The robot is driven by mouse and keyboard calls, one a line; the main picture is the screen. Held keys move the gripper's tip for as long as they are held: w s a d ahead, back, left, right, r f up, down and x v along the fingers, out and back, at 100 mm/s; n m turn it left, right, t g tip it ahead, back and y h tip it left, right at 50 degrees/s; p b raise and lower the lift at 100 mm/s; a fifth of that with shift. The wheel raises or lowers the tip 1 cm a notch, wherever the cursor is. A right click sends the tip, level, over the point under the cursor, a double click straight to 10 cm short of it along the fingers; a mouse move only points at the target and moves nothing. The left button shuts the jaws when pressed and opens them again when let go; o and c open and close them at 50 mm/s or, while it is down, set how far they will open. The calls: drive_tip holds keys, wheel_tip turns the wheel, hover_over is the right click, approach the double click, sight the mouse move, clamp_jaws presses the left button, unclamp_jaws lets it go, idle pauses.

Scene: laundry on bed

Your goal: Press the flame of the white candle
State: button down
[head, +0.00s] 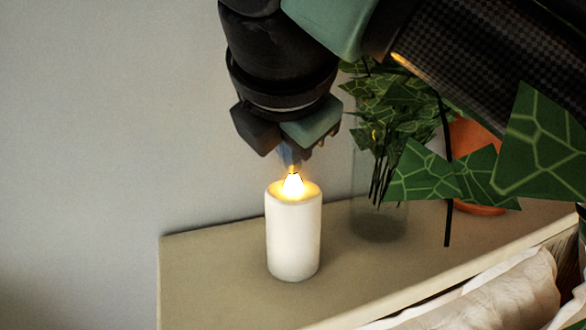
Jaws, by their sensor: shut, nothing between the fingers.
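The white candle (293,240) stands upright on the beige surface in the head view. Its flame (293,184) glows yellow-white at the top, with a lit rim around it. My gripper (290,157) points down from above, shut and empty, with its fingertips just over the flame. The fingertips look close to the flame tip; I cannot tell whether they touch it. The arm comes in from the upper right.
A glass vase (380,215) with green leafy stems (390,110) stands behind and right of the candle. An orange pot (475,150) is partly hidden by big leaves. The beige top (215,275) is clear left of the candle. Pale bedding (510,300) lies at lower right.

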sight(291, 193)
drive_tip(key=shift+f, duration=0.5)
drive_tip(key=shift+r+p, duration=0.3)
drive_tip(key=shift+p, duration=0.2)
wheel_tip(291, 193, up, 6)
drive_tip(key=p, duration=0.6)
drive_tip(key=shift+r, duration=0.15)
drive_tip(key=shift+w, duration=0.1)
